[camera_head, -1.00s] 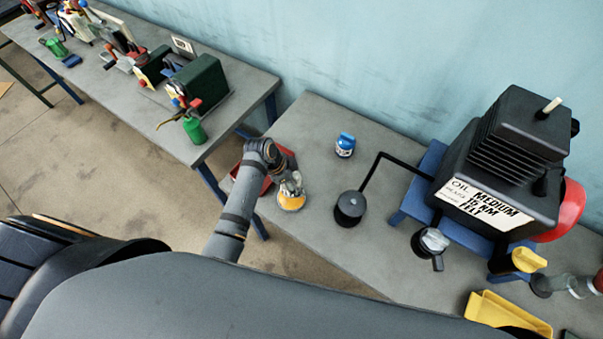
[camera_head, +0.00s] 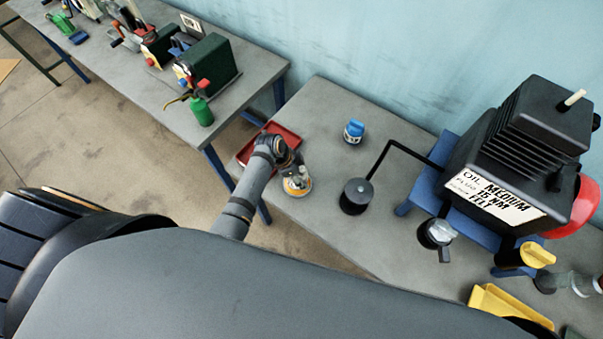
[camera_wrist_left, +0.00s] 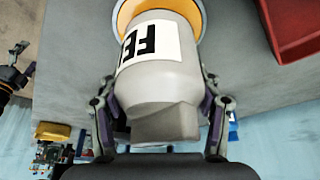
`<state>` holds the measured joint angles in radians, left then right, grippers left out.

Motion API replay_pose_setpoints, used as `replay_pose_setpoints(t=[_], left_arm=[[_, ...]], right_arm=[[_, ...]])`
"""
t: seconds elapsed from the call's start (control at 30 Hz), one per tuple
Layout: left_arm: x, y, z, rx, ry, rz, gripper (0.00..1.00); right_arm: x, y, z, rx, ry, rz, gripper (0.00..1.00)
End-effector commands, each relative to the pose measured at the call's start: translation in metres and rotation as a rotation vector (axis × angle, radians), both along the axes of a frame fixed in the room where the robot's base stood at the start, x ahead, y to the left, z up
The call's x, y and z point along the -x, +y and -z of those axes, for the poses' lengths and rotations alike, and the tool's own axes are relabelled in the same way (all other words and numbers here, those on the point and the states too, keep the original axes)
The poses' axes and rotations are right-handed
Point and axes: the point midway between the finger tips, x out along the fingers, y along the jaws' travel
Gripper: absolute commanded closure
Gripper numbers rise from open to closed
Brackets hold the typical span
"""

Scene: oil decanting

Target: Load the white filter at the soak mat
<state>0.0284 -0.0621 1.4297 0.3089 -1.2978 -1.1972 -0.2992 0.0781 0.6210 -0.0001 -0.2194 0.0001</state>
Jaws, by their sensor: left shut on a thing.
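The white filter (camera_wrist_left: 155,75) is a pale cylinder with a label reading "FEL" upside down in the left wrist view. My left gripper (camera_head: 293,172) is shut on it, one finger on each side. The filter is above a round orange pad with a pale rim (camera_head: 297,188), which also shows behind the filter in the wrist view (camera_wrist_left: 128,10). I take this pad for the soak mat. I cannot tell whether the filter touches it. A dark jointed part at the wrist view's left edge looks like my right gripper (camera_wrist_left: 18,72); its jaws are unclear.
A red tray (camera_head: 283,131) lies just behind my left gripper. A blue-and-white bottle (camera_head: 354,132), a black canister (camera_head: 357,195) and a large black oil unit (camera_head: 505,170) stand farther right. A yellow bin (camera_head: 505,305) is at the front right. Bare table lies between pad and canister.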

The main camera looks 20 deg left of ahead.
Motion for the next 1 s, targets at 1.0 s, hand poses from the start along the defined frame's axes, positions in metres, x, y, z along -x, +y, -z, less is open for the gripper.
replay_pose_setpoints(t=[1.0], left_arm=[[-0.0005, -0.0003, 0.0062, 0.001, 0.0, 0.0, 0.61]], right_arm=[[0.0012, -0.0044, 0.0043, 0.005, 0.003, -0.001, 0.11]])
